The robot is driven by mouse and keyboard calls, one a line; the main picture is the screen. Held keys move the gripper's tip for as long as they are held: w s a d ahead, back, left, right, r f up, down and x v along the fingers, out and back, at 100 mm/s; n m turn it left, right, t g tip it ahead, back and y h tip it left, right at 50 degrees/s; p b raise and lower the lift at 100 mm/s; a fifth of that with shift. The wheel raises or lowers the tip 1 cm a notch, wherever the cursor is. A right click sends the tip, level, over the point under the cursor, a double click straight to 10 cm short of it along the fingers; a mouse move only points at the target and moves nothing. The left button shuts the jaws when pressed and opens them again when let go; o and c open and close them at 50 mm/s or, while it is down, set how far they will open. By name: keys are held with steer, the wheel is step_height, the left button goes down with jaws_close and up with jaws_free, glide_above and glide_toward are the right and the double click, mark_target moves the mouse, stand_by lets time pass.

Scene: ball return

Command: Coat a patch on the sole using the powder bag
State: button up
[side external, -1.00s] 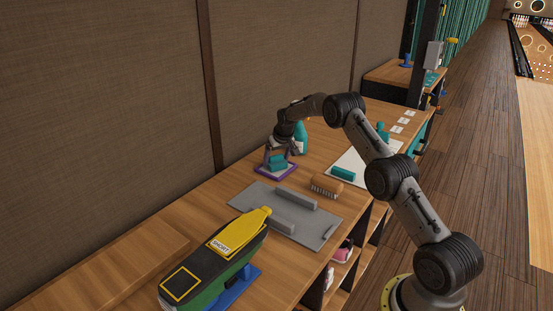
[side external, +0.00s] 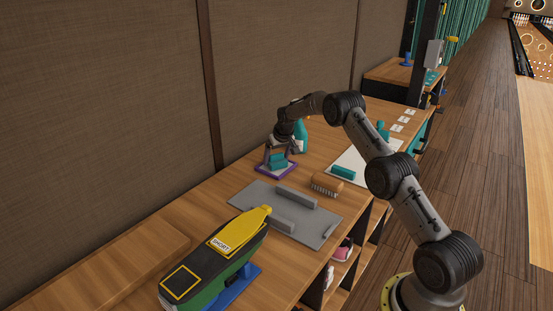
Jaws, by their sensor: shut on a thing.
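A teal block-shaped thing (side external: 278,161), which looks like the powder bag, is at a small purple-rimmed tray (side external: 264,171) near the wall. My gripper (side external: 277,156) points down and is shut on the teal bag, just over the tray. I cannot tell whether the bag touches the tray floor. A shoe (side external: 210,268) lies sole up on a blue stand (side external: 236,288) at the lower left. Its dark sole carries a yellow square outline (side external: 180,284) at the near end. A yellow piece labelled SHORT (side external: 240,230) lies over the far part of the sole.
A grey plate (side external: 245,199) with two raised bars lies between shoe and tray. A brush (side external: 327,184) stands beside it. A teal bottle (side external: 301,136) stands behind my gripper. A white sheet (side external: 352,160) bears a teal block (side external: 343,173).

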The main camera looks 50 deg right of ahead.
mark_target(276, 154)
steer(key=shift+r, duration=3.3)
